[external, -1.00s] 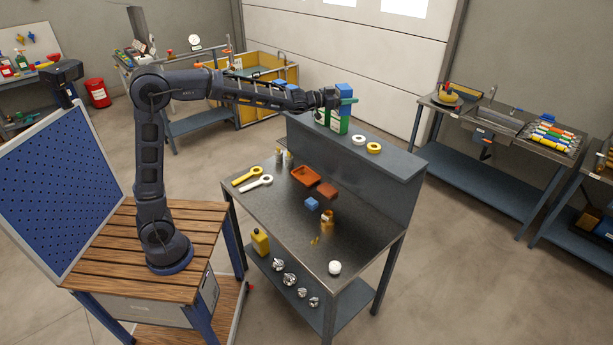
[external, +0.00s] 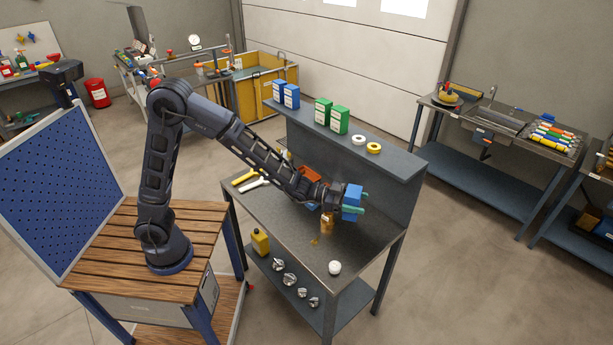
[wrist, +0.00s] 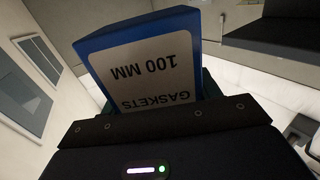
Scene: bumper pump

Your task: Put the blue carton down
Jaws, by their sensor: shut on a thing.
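The blue carton (external: 352,198) is held in my gripper (external: 354,202), whose green fingers are shut on it. In the external view it is above the right part of the metal bench (external: 300,245), near the shelf's upright back panel; I cannot tell its exact height. In the wrist view the blue carton (wrist: 150,60) fills the upper middle. Its white label reads "GASKETS 100 MM" upside down, and the fingers are mostly hidden behind the wrist housing.
The raised shelf (external: 400,168) behind holds blue boxes (external: 286,94), green boxes (external: 331,115), and a white and a yellow ring (external: 373,148). An amber bottle (external: 327,223) stands close below my gripper. A white round item (external: 335,267) lies near the front corner; bench around it is clear.

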